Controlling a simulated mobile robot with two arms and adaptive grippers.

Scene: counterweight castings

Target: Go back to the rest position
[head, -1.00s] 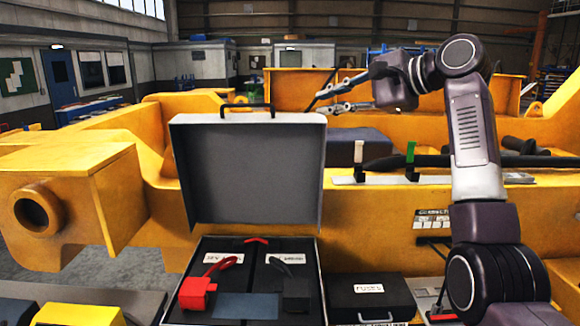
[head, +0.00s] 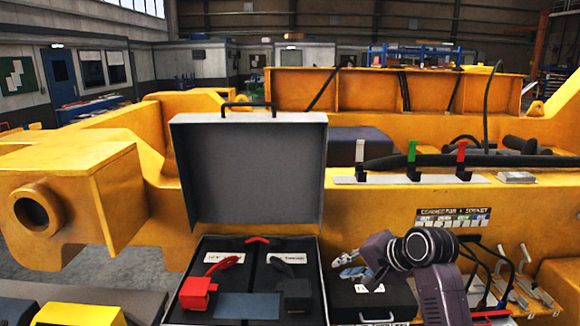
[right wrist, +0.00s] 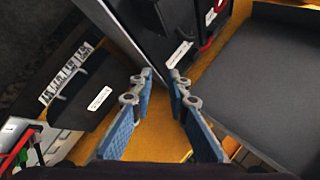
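My right gripper (head: 352,264) is low in the head view, with its arm folded beside the open case (head: 316,245). In the right wrist view its two blue-padded fingers (right wrist: 161,75) stand apart with nothing between them. The gripper is over or close to the small black labelled case (head: 397,301); I cannot tell the height between them. That small case also shows in the right wrist view (right wrist: 82,116), left of the fingers. My left gripper is not in view.
The open case holds a red piece (head: 195,294) and a black piece (head: 297,292); its raised lid (head: 250,170) stands behind. A yellow casting (head: 360,210) spans the back, with coloured clips (head: 411,160) on a strip. Cables and levers (head: 515,285) are at the right.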

